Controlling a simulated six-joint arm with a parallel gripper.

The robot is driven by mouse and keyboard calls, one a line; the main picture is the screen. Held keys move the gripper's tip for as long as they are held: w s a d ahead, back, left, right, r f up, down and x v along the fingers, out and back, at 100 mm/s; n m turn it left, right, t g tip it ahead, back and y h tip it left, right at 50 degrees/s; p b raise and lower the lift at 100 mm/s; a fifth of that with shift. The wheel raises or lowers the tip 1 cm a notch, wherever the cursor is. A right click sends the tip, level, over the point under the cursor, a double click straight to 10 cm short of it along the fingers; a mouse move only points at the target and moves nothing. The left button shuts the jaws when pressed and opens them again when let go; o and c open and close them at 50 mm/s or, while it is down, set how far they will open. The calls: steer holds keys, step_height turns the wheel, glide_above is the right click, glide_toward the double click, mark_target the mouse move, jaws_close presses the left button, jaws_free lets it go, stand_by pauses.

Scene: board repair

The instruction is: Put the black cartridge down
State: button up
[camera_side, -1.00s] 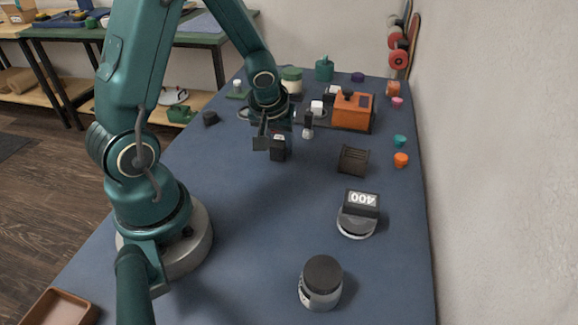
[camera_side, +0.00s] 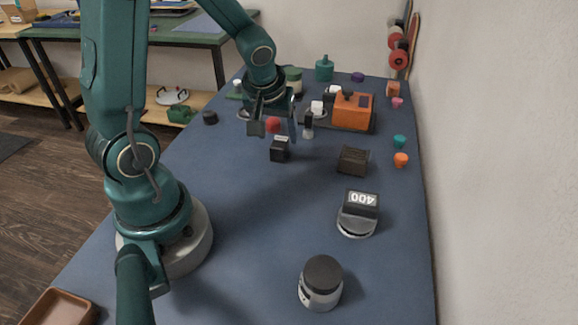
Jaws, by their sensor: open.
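The black cartridge (camera_side: 280,150), a small dark block with a pale patch on top, stands on the blue mat near its middle. My gripper (camera_side: 274,128) is open and empty, above and slightly left of the cartridge in the picture. There appears to be a gap between the fingers and the cartridge. A red round thing (camera_side: 272,124) shows between the fingers; I cannot tell whether it lies behind them.
A dark brown slotted box (camera_side: 352,160) stands right of the cartridge. An orange machine (camera_side: 353,111) and a small black-and-white upright item (camera_side: 308,127) stand behind. A scale reading 400 (camera_side: 358,212) and a dark-lidded jar (camera_side: 321,283) are nearer. The mat's (camera_side: 250,215) near middle is clear.

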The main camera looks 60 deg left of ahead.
steer(key=s+d+r+m+t+h, duration=0.2)
steer(key=s+d+r+m+h, duration=0.1)
steer(key=s+d+r+m, duration=0.6)
steer(key=s+d+r, duration=0.1)
steer(key=d, duration=0.3)
steer(key=shift+r, duration=0.35)
